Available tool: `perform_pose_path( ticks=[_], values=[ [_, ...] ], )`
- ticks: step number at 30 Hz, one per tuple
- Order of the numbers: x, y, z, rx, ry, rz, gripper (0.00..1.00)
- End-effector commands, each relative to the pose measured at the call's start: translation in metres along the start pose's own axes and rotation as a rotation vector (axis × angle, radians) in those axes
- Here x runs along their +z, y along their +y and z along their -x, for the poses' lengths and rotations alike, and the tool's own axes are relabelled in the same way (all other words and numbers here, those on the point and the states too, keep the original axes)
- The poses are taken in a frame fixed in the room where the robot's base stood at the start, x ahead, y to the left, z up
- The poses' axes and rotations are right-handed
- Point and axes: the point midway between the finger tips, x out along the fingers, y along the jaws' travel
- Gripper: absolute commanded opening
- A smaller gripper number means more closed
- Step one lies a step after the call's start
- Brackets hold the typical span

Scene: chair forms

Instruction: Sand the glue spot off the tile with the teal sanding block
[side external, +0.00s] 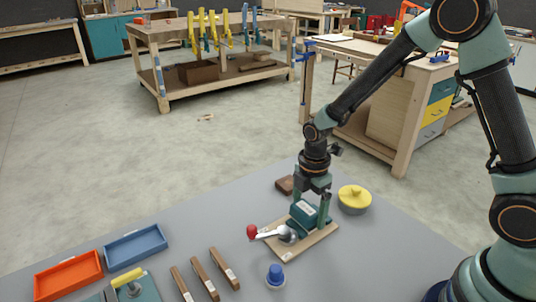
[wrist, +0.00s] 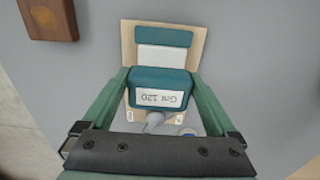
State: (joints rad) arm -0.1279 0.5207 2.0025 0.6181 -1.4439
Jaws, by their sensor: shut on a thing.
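My gripper (side external: 310,208) stands upright over the wooden board on the grey table, its fingers shut on the teal sanding block (side external: 303,213). In the wrist view, the block (wrist: 164,80) sits between the fingers with a white "Grit 120" label upside down. A white tile (wrist: 163,58) lies just beyond the block on the wooden board (wrist: 129,36), with a teal strip (wrist: 163,37) behind it. The block hides part of the tile, and I see no glue spot. I cannot tell whether the block touches the tile.
A lever with a red knob (side external: 252,232) and silver round part (side external: 288,234) lies at the board's left. Trays, orange (side external: 68,276) and blue (side external: 136,246), and wooden-handled tools (side external: 205,279) lie left.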

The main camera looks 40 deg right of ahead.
Motion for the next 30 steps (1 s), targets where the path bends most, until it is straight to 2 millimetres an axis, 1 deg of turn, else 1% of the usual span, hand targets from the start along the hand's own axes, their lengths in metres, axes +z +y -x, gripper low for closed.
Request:
perform_pose_path(
  ticks=[1, 9, 11, 13, 15, 30],
  values=[
    [0.007, -0.001, 0.000, -0.002, 0.000, -0.005, 0.33],
    [0.032, -0.001, 0.000, -0.002, 0.000, -0.004, 0.33],
    [0.037, -0.001, -0.001, -0.002, 0.000, -0.005, 0.33],
    [0.035, 0.000, 0.003, 0.000, 0.000, -0.002, 0.33],
    [0.035, 0.001, 0.024, 0.007, 0.000, -0.001, 0.33],
    [0.035, 0.000, 0.068, 0.003, 0.000, -0.001, 0.33]
  ],
)
